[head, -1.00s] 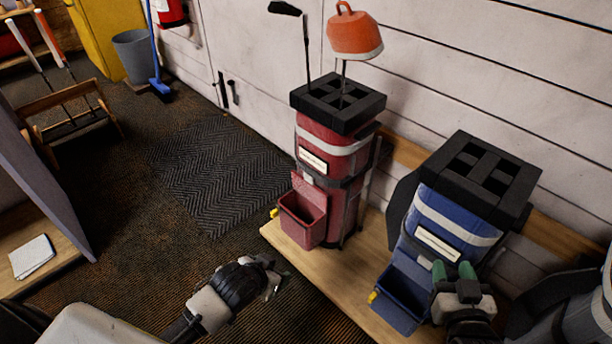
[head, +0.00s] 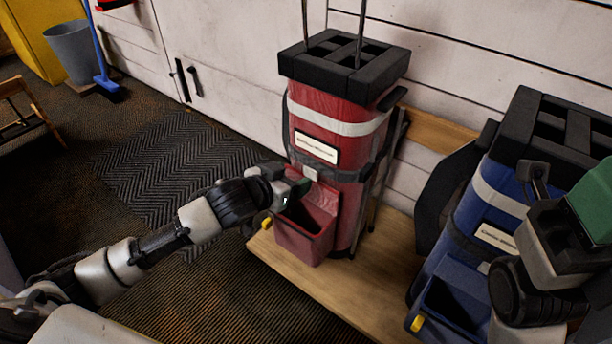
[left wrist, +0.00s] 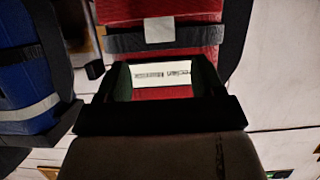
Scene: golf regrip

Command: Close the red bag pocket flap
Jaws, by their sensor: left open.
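The red bag (head: 325,112) stands upright on a wooden platform, with a white label on its front. Its red pocket (head: 304,254) is open at the top, and I see into it. A yellow tab (head: 265,222) sits at the pocket's left side; I cannot make out the flap clearly. My left gripper (head: 294,191) is at the pocket's upper left, in front of the bag; I cannot tell whether it touches. In the left wrist view its fingers (left wrist: 163,80) are apart, with the label showing between them. My right gripper (head: 588,205) is in front of the blue bag, its jaws unclear.
The blue bag (head: 478,205) stands to the right, with its own open pocket (head: 452,306) and yellow tab. The wooden platform (head: 345,285) runs under the bags along the pale wall (head: 455,60). A dark mat (head: 170,165) and open floor lie left.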

